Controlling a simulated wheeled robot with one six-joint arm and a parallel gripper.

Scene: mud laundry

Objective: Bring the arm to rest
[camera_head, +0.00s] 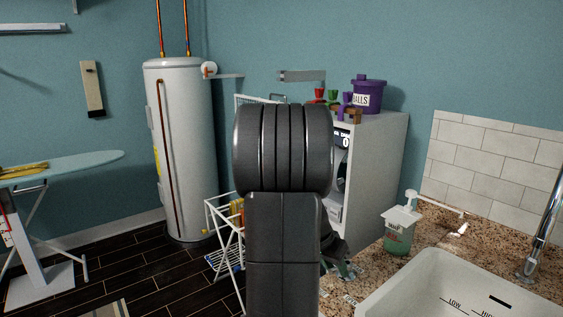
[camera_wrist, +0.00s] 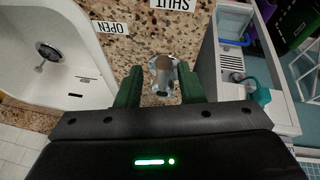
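My arm fills the middle of the head view and hides most of my gripper, whose green fingers show just right of it near the counter (camera_head: 375,266). In the wrist view my gripper (camera_wrist: 160,78) is open, with its two green fingers apart. A small metal fitting with a tan, rounded top (camera_wrist: 162,66) shows between the fingers, on the speckled granite counter. The fingers look clear of it; I cannot tell their height above it. An OPEN label (camera_wrist: 110,27) and a SHUT label (camera_wrist: 173,4) lie on the granite beyond it.
A white sink (camera_head: 400,285) with a chrome tap (camera_head: 543,225) is at the right. A soap pump bottle (camera_head: 399,232) stands on the counter. A white appliance (camera_head: 378,165) carries a purple tub (camera_head: 368,97). A drying rack (camera_head: 226,225) stands left of my arm.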

